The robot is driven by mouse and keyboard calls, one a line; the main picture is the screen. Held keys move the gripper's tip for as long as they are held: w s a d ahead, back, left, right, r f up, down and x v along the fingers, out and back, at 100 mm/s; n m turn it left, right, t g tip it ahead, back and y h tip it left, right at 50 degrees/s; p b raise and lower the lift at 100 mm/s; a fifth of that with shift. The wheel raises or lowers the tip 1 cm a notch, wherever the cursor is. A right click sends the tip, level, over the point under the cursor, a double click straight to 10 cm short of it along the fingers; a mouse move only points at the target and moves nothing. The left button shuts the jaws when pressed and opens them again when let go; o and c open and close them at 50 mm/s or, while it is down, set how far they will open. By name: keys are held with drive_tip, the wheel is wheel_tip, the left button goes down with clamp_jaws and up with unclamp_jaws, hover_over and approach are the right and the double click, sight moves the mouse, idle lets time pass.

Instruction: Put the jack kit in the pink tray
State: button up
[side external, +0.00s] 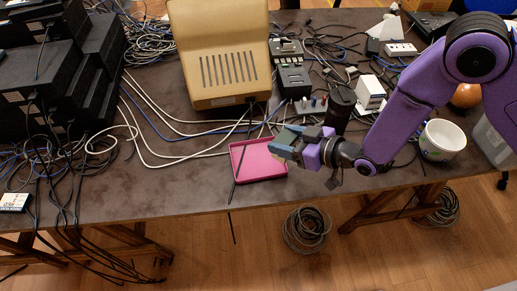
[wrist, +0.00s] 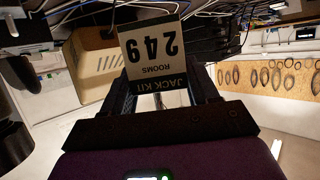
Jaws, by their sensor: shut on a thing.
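The jack kit (wrist: 155,55) is a box with a cream face lettered "JACK KIT 249 ROOMS"; it reads upside down in the wrist view. My gripper (wrist: 160,98) is shut on it, one finger on each side. In the side view my gripper (side external: 287,146) holds the jack kit (side external: 290,134), seen as a dark greenish block, at the right edge of the pink tray (side external: 237,161). The gripper hides the tray's right part. I cannot tell exactly how high the kit is above the tray.
A beige monitor (side external: 218,50) stands behind the tray, with white cables (side external: 150,158) to its left. A dark cylinder (side external: 339,108) and a small white box (side external: 370,92) stand right of the gripper. A white cup (side external: 442,140) is farther right. The table's front edge is just before the tray.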

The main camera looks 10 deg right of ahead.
drive_tip(key=w+a+f, duration=0.4)
drive_tip(key=f, duration=0.1)
drive_tip(key=w+a+f, duration=0.1)
drive_tip(key=w+f, duration=0.1)
drive_tip(key=shift+w+a+f, duration=0.1)
drive_tip(key=shift+a+f, duration=0.1)
drive_tip(key=shift+a, duration=0.2)
drive_tip(key=shift+f, duration=1.55)
drive_tip(key=shift+f, duration=0.1)
drive_tip(key=o, duration=1.1)
drive_tip(key=v, duration=1.2)
